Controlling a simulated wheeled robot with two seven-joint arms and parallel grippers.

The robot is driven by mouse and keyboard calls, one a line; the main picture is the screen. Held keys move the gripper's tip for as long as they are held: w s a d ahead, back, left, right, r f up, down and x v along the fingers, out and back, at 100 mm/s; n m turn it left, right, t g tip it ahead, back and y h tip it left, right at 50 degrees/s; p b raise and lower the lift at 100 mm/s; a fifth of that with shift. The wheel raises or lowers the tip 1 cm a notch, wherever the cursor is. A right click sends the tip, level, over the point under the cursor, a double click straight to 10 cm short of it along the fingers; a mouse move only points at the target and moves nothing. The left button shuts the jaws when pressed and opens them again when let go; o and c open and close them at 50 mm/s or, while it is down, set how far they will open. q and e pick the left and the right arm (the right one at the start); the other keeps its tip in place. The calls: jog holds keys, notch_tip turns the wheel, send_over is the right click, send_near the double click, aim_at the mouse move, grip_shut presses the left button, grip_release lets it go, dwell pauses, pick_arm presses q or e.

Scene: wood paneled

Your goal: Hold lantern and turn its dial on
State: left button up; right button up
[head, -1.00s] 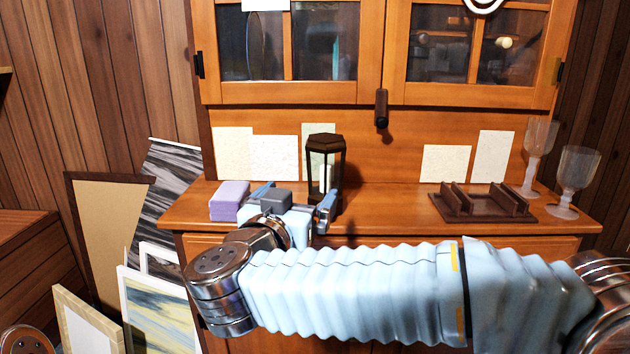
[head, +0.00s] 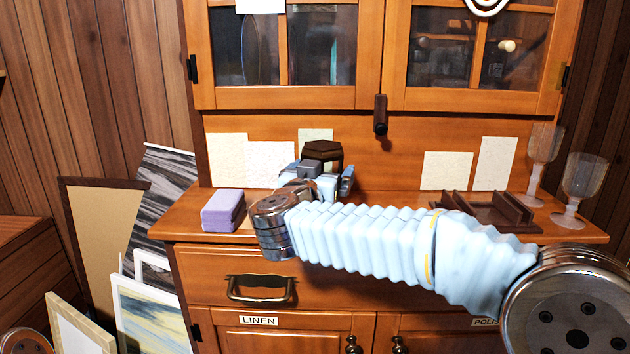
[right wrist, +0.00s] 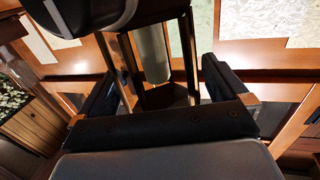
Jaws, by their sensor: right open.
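The dark lantern (head: 322,150) stands on the cabinet counter; in the head view only its dark top shows above my right gripper (head: 322,180). In the right wrist view the lantern (right wrist: 152,55) shows its dark frame and pale inner cylinder, between the two fingers of my open right gripper (right wrist: 160,90). I cannot tell whether a finger touches it. The lantern's dial cannot be made out. My left gripper is not in view.
A purple block (head: 223,211) sits on the counter to the left. A brown tray (head: 490,215) and two glasses (head: 584,185) stand to the right. A dark handle (head: 380,115) hangs below the upper doors. Framed pictures (head: 150,315) lean at the lower left.

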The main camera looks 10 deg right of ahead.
jog(key=shift+w+d, duration=0.2)
jog(key=shift+w, duration=0.1)
jog(key=c, duration=1.4)
jog(key=shift+f, duration=0.15)
